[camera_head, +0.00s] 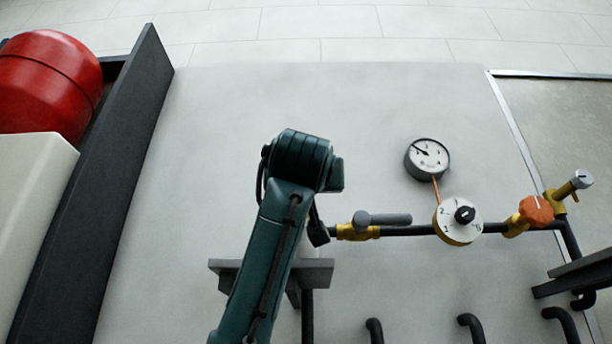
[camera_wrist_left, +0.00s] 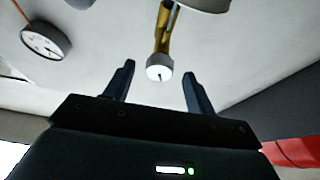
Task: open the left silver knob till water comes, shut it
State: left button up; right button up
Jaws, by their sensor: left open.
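The left silver knob (camera_wrist_left: 159,73) shows in the left wrist view as a small pale round cap with a dark mark on its face, on a brass stem (camera_wrist_left: 163,35). My left gripper (camera_wrist_left: 158,69) is open, and the knob appears between its two fingertips with a gap on each side. I cannot tell how far the knob is in depth. In the head view my left arm covers this knob and the gripper's fingers. Another silver knob (camera_head: 581,179) sits on a brass fitting at the right end of the pipe. No water shows. My right gripper is not in view.
A dark pipe carries a grey lever valve (camera_head: 382,219), a white dial (camera_head: 458,221) and an orange knob (camera_head: 536,210). A gauge (camera_head: 427,159) is above. A red tank (camera_head: 48,83) and dark partition (camera_head: 95,180) stand left. The panel between partition and arm is clear.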

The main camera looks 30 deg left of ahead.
pick_arm(q)
jog(key=p+x, duration=0.1)
jog(key=x, duration=0.3)
jog(key=shift+c, duration=0.2)
jog(key=c, duration=0.9)
